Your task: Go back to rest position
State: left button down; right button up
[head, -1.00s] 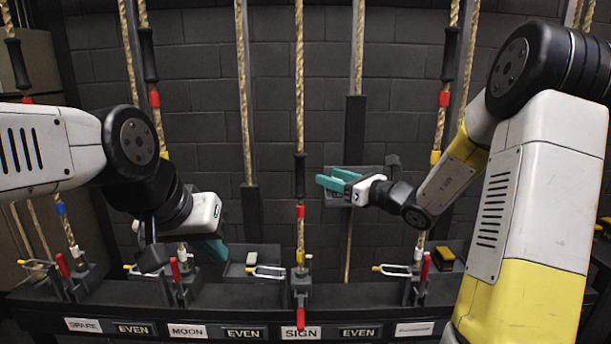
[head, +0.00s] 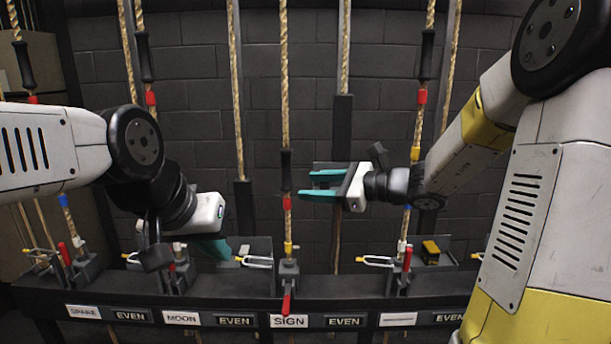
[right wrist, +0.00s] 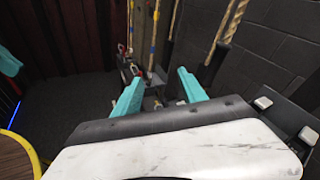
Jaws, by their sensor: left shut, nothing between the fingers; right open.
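In the head view, my left gripper (head: 215,246) points down and to the right above the dark rail, at the left of the middle. Its teal fingers are together and hold nothing. My right gripper (head: 318,187) points left in mid-air, in front of the brick wall and right of the middle rope. Its two teal fingers are apart with nothing between them. In the right wrist view the right gripper (right wrist: 158,95) also shows open and empty, with ropes and dark hardware beyond it.
A dark rail (head: 250,284) runs across the front, with labels such as SIGN (head: 289,321) and red-handled levers (head: 287,303). Ropes (head: 284,80) hang in front of the dark brick wall (head: 380,60). A yellow-topped block (head: 431,247) sits at the right.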

jog(key=s+f+n+g+h, duration=0.2)
jog(key=s+n+g+h, duration=0.25)
jog(key=s+n, duration=0.95)
jog(key=s+d+n+t+h, duration=0.3)
jog(key=s+d+n+h, duration=0.3)
jog(key=d, duration=0.6)
jog(key=shift+s+h, duration=0.55)
jog(key=shift+s, duration=0.4)
